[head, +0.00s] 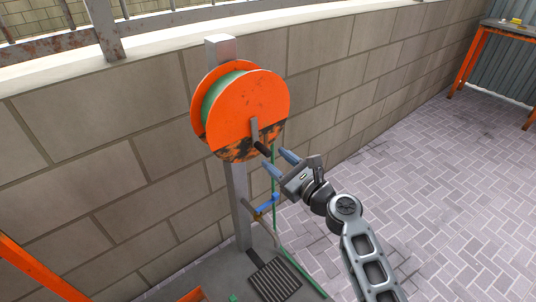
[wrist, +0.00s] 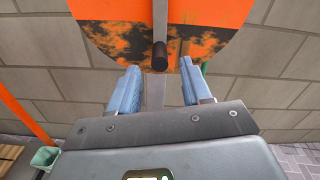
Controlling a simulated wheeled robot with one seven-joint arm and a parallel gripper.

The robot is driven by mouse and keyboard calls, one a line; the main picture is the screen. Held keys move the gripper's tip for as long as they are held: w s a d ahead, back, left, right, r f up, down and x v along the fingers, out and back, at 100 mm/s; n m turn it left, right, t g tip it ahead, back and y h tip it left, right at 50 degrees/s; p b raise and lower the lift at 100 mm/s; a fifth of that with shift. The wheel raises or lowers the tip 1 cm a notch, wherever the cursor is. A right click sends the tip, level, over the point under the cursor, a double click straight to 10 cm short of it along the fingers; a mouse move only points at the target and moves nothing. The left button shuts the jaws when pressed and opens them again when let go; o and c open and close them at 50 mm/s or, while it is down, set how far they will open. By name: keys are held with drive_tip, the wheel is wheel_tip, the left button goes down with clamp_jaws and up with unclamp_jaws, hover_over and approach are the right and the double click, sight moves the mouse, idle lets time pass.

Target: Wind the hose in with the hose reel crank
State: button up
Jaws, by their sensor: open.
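The orange hose reel (head: 247,105) is mounted on a grey post (head: 238,205) in front of the block wall, with green hose (head: 213,92) wound on it. Its crank has a grey arm (head: 254,131) pointing down and a black handle (head: 263,149) sticking out. The green hose hangs from the reel and runs down to the ground. My gripper (head: 277,160) is open, its blue fingers just right of and near the handle. In the wrist view the black handle (wrist: 160,56) shows ahead, roughly centred between the open fingers (wrist: 157,85); I cannot tell if they touch it.
A blue-handled tap (head: 267,204) sits low on the post, below my gripper. A dark drain grate (head: 274,280) lies at the post's foot. An orange-legged bench (head: 472,60) stands far right. The paved floor (head: 430,170) to the right is clear.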

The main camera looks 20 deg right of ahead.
sight(267, 152)
drive_tip(key=shift+x, duration=2.35)
clamp_jaws()
